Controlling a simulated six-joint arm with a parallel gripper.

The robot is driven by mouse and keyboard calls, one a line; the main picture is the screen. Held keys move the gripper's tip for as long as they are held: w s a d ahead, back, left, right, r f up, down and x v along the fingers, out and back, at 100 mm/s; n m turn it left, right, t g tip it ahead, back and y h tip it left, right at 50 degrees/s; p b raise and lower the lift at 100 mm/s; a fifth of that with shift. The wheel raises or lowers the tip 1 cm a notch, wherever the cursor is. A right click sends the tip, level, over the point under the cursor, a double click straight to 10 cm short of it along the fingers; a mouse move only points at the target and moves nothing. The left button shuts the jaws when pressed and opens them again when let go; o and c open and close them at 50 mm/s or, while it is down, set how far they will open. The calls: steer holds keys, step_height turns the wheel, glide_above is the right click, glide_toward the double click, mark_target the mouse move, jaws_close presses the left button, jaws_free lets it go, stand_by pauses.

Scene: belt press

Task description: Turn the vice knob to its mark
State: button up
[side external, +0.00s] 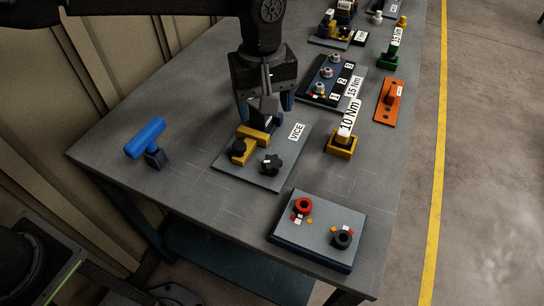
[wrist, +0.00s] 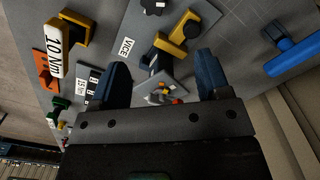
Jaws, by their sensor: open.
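The vice plate (side external: 291,159) is grey, labelled VICE, and carries a yellow clamp (side external: 256,134). A black star-shaped knob (side external: 272,164) sits on its front part, and another black knob (side external: 239,148) is at the clamp's left end. My gripper (side external: 265,107) is open, pointing down at the plate's back end. A dark block with a grey top (side external: 263,104) stands between its fingers. The wrist view shows small red, orange and white marks (wrist: 162,98) there, between my gripper's fingers (wrist: 162,66). My gripper's body partly hides this part, so its alignment cannot be told.
A yellow 10 Nm block (side external: 341,147) stands right of the plate. A panel (side external: 318,236) with red and black knobs is in front. A blue T-handle (side external: 146,138) is at left. A black numbered strip (side external: 331,79) and orange plate (side external: 388,102) lie behind. The table's left front is clear.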

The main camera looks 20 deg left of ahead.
mark_target(272, 161)
steer(key=f, duration=0.5)
steer(key=d+f, duration=0.1)
steer(key=f, duration=0.9)
steer(key=shift+w+d, duration=0.1)
steer(key=shift+d, duration=0.1)
steer(key=shift+c, duration=0.4)
steer(key=c, duration=0.8)
steer(key=shift+c, duration=0.2)
